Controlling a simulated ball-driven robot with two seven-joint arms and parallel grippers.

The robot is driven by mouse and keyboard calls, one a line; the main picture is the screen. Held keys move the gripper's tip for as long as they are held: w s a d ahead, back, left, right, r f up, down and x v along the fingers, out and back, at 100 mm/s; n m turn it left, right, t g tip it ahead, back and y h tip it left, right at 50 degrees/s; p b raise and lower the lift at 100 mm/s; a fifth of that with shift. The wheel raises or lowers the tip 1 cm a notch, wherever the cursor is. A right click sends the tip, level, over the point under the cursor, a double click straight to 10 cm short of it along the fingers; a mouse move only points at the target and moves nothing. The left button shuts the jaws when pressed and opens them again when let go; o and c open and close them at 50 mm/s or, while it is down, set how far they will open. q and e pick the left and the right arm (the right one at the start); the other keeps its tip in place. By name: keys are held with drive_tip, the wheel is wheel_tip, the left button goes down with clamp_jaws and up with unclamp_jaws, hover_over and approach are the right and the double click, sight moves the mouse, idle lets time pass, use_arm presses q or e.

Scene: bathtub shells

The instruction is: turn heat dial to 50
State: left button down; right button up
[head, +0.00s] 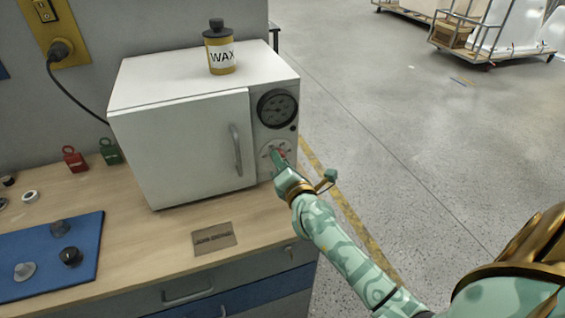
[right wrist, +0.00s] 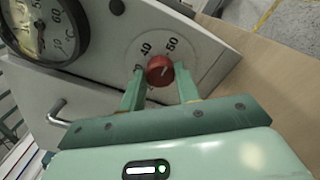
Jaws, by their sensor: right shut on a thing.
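The red heat dial (right wrist: 159,68) sits on the pale front panel of a white oven (head: 195,140), below a round black gauge (head: 277,108). The marks 40 and 50 show beside the dial in the right wrist view, 40 to its upper left and 50 above right. A pale line shows on the dial's face, but I cannot tell which mark it points to. My right gripper (right wrist: 160,88) is shut on the dial, one finger on each side. In the head view the right gripper (head: 279,158) partly hides the dial. My left gripper is out of view.
A wax bottle (head: 220,55) stands on the oven. The oven door handle (head: 236,150) is left of the dial. A blue mat (head: 45,255) with loose knobs, a red lock (head: 74,158) and a green lock (head: 110,152) are on the wooden bench.

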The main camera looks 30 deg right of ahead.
drive_tip(key=o, duration=1)
drive_tip(key=shift+f, duration=0.1)
drive_tip(key=shift+s, duration=0.1)
drive_tip(key=b+v, duration=0.1)
drive_tip(key=v, duration=1.4)
drive_tip(key=shift+s+f+b, duration=0.15)
drive_tip(key=shift+s+b, duration=0.1)
drive_tip(key=shift+b, duration=0.1)
drive_tip(key=shift+s+a, duration=0.1)
drive_tip(key=shift+s, duration=0.25)
